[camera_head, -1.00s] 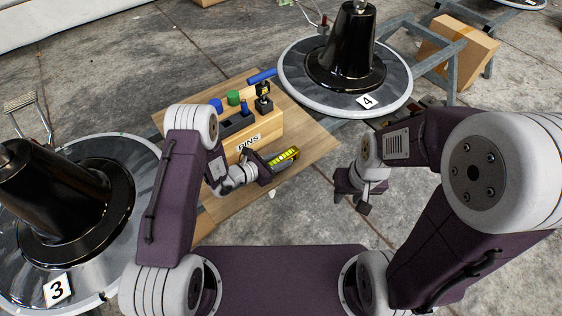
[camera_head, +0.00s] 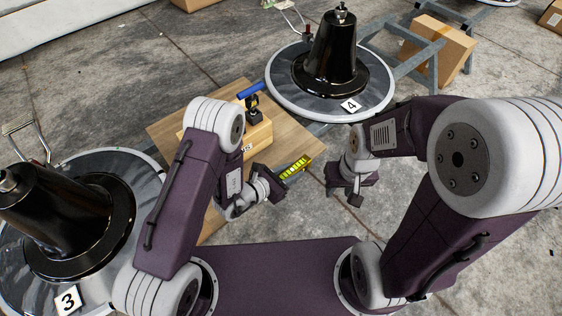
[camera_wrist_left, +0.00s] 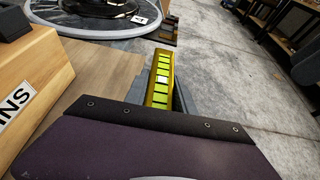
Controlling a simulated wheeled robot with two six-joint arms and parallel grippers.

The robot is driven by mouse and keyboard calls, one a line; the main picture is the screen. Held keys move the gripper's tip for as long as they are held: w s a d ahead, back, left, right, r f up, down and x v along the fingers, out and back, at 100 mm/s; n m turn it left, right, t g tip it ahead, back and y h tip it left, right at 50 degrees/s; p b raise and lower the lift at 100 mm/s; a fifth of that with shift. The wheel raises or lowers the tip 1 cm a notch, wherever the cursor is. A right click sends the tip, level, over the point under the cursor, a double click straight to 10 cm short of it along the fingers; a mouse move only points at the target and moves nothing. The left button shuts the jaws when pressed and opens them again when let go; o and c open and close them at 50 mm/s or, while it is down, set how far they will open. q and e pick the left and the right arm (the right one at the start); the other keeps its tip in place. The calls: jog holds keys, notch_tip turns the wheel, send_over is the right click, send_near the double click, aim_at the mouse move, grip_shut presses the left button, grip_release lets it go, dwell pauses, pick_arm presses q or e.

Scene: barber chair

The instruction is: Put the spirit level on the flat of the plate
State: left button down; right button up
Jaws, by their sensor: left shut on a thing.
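The yellow spirit level (camera_head: 294,168) is in my left gripper (camera_head: 281,175), which is shut on it above the right part of the wooden board. In the left wrist view the spirit level (camera_wrist_left: 161,78) points away past the jaws, with yellow-green segments along it. Round grey plate 4 (camera_head: 290,98) lies beyond, with a black cone standing in its middle and bare flat around it. Round plate 3 (camera_head: 140,175) is at the left, also with a black cone. My right gripper (camera_head: 346,191) is empty, its fingertips apart, right of the level.
The wooden pins box (camera_head: 258,137) stands on the board (camera_head: 298,140), partly hidden by my left arm. Metal frames and a cardboard box (camera_head: 438,50) stand at the upper right. Bare floor is at the right.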

pick_arm(q)
jog(key=shift+s+d+r, duration=0.35)
jog(key=shift+s, duration=0.15)
